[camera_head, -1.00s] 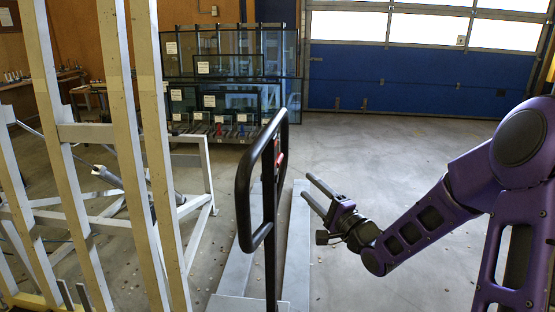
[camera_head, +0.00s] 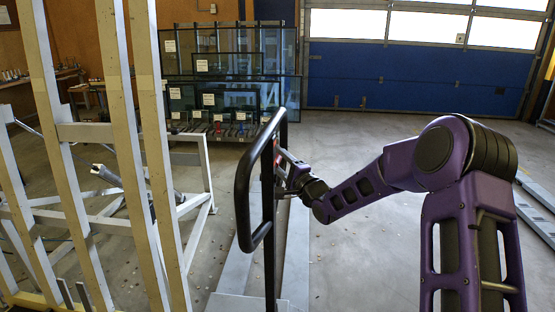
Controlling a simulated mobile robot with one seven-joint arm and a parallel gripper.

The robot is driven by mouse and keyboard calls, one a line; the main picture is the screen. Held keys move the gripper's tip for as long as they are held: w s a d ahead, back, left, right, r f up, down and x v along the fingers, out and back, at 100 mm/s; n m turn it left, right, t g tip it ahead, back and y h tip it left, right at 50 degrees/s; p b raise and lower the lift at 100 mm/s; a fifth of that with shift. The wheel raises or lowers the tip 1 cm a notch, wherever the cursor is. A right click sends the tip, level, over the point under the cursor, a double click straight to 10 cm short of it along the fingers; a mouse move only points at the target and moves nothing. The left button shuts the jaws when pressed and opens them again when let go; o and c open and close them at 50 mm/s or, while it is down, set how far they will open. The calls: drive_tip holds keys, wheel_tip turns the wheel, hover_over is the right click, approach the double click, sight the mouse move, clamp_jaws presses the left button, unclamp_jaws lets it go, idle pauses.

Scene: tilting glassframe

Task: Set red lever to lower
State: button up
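The red lever (camera_head: 279,158) sits on the upright of a black tubular handle frame (camera_head: 243,190) in the middle of the view. Only a small red patch of it shows, so its setting cannot be read. My gripper (camera_head: 286,171) is at the right side of the upright, close to the red patch. Its fingertips are largely hidden or too small to make out. I cannot tell whether they touch the lever or whether they are apart.
A tall frame of pale beams (camera_head: 123,150) stands at the left, with a grey cylinder (camera_head: 106,175) among its bars. Grey metal rails (camera_head: 297,250) lie on the floor beneath the handle. Glass panes (camera_head: 228,65) stand behind. The floor right of the handle is mostly clear.

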clamp_jaws()
idle(1.4)
